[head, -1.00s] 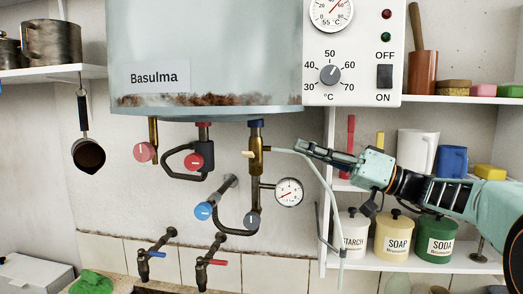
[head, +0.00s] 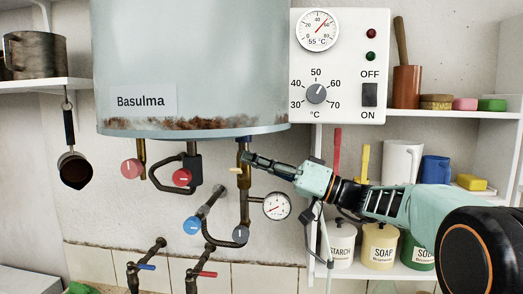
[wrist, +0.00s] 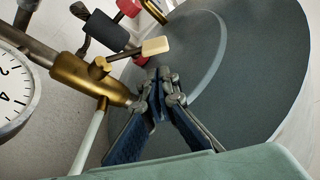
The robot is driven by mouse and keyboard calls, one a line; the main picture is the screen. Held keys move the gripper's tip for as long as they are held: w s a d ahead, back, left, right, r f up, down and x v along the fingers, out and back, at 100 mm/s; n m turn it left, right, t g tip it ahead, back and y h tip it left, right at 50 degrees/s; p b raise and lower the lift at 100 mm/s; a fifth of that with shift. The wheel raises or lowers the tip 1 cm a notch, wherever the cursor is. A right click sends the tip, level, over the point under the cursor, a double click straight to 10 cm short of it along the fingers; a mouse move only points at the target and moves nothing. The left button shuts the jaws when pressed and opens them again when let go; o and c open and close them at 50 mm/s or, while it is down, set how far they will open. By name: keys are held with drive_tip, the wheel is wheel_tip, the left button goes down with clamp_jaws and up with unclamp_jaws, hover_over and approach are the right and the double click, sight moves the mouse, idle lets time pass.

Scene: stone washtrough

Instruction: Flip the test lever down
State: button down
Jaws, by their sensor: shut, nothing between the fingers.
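The test lever (head: 234,170) is a small cream tab that sticks out to the left of the brass valve (head: 244,184) under the boiler. In the wrist view, the lever (wrist: 155,46) points sideways from the brass valve body (wrist: 88,80), just beyond my fingertips. My gripper (head: 248,158) is shut and empty. Its tips are at the valve in the head view, slightly above and right of the lever, and hide part of the valve. In the wrist view, the fingertips (wrist: 166,82) are close to the lever; I cannot tell whether they touch it.
The boiler (head: 190,70) hangs directly above. A pressure gauge (head: 277,206) sits just below my gripper. Red knobs (head: 132,169) and a blue knob (head: 193,225) are to the left. Shelves with canisters (head: 380,246) stand behind my arm.

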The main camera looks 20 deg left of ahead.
drive_tip(key=shift+s+d+f, duration=0.15)
drive_tip(key=shift+s+f, duration=0.25)
drive_tip(key=shift+f, duration=0.35)
drive_tip(key=shift+f, duration=0.1)
drive_tip(key=shift+b, duration=0.45)
